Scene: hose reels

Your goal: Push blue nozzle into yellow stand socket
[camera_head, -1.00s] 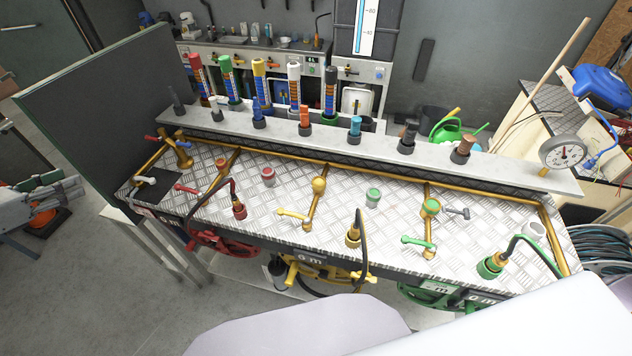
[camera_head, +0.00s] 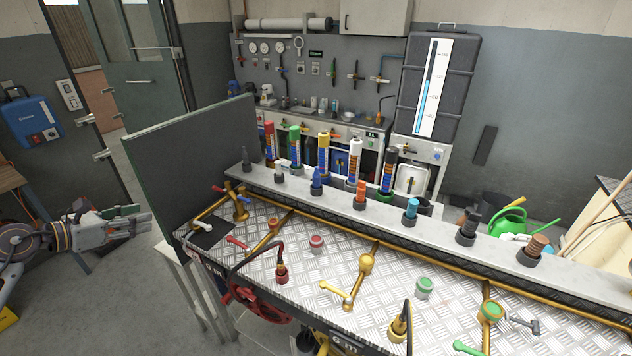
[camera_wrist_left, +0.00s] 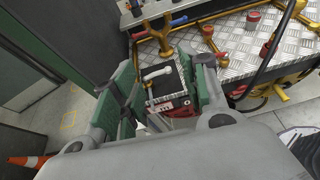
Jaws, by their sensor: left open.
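A dark blue nozzle (camera_head: 316,178) stands upright in a dark holder on the grey shelf behind the bench. A lighter blue nozzle (camera_head: 411,208) stands further right on the same shelf; I cannot tell which one is meant. A yellow socket (camera_head: 399,328) with a black hose at it stands near the bench's front edge, partly cut off below. My left gripper (camera_head: 143,219) is open and empty, left of the bench and apart from both nozzles. In the left wrist view its fingers (camera_wrist_left: 166,88) are spread, with a black pad and white handle beyond. My right gripper is out of view.
An upright dark panel (camera_head: 195,165) closes the bench's left end, near my left gripper. The treadplate top (camera_head: 325,275) carries yellow pipes, valve handles and a red socket (camera_head: 282,273). Other coloured nozzles stand along the shelf. An orange cone (camera_wrist_left: 28,162) is on the floor.

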